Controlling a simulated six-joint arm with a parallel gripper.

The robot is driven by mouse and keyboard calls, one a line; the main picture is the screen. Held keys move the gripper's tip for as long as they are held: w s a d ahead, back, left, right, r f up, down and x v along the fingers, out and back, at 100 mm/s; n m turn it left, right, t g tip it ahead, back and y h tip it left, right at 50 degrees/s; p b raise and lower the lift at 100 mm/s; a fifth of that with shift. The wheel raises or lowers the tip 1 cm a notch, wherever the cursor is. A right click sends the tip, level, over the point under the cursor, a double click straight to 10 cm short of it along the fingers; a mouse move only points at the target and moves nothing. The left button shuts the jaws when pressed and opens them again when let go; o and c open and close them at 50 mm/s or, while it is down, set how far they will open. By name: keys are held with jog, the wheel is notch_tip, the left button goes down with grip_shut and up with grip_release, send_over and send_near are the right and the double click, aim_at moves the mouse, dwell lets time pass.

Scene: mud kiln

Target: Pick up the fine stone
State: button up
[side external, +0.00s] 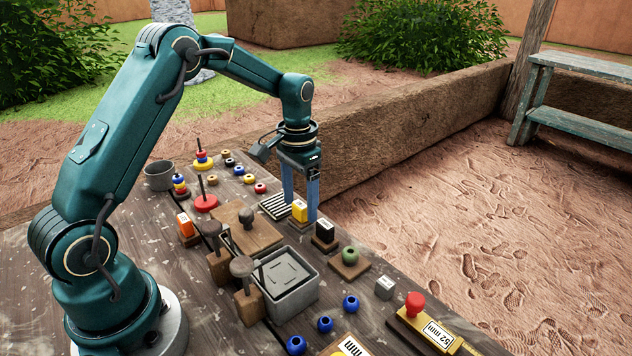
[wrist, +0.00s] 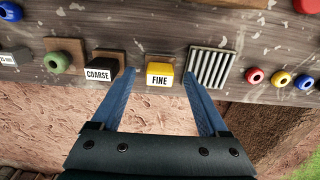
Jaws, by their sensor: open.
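The fine stone is a yellow block with a white label reading FINE (wrist: 159,74), set on a small wooden base (wrist: 157,58). In the side external view the yellow stone (side external: 300,209) is at the table's far edge. My gripper (wrist: 158,75) is open and points down. In the wrist view its blue fingers are on either side of the stone, with a visible gap on each side. In the side external view my gripper (side external: 300,212) is over the stone's spot, with one finger partly in front of it. Whether the fingertips reach stone height is hard to tell.
A black block labelled COARSE (wrist: 101,70) stands to the left in the wrist view, close to one finger. A ribbed metal grate (wrist: 211,67) lies close to the other finger. A green ring on a wooden base (side external: 350,256) and a grey tray (side external: 284,290) are nearby.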

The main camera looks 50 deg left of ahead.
aim_at(295, 203)
jog(key=shift+f, duration=0.9)
grip_shut()
jog(key=shift+r, duration=0.5)
jog(key=r, duration=0.2)
jog(key=a+r, duration=0.1)
jog(key=r, duration=0.1)
jog(key=shift+s, duration=0.3)
jog(key=s+a+r, duration=0.6)
jog(key=s+a, duration=0.1)
jog(key=a, duration=0.1)
